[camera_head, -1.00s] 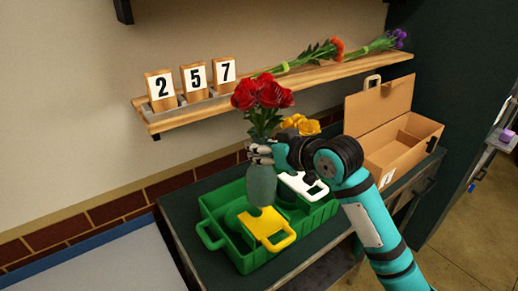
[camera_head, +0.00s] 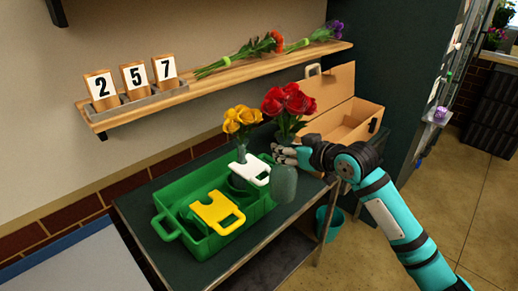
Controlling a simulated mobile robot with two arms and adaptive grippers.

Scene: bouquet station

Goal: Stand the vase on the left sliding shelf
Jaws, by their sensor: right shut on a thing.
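The vase (camera_head: 284,184) is grey-green and translucent and holds red flowers (camera_head: 289,101). My right gripper (camera_head: 280,153) is shut on the vase near its neck. The vase looks upright, just right of the green crate (camera_head: 205,245); I cannot tell how high it is above the table. My left gripper is not in view. I cannot make out a sliding shelf for certain.
The crate on the dark table (camera_head: 142,207) holds a yellow piece (camera_head: 211,211) and a white piece (camera_head: 249,168). Yellow flowers (camera_head: 241,120) stand behind it. An open cardboard box (camera_head: 330,95) is behind my gripper. A wooden wall shelf (camera_head: 215,83) bears number blocks and loose flowers.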

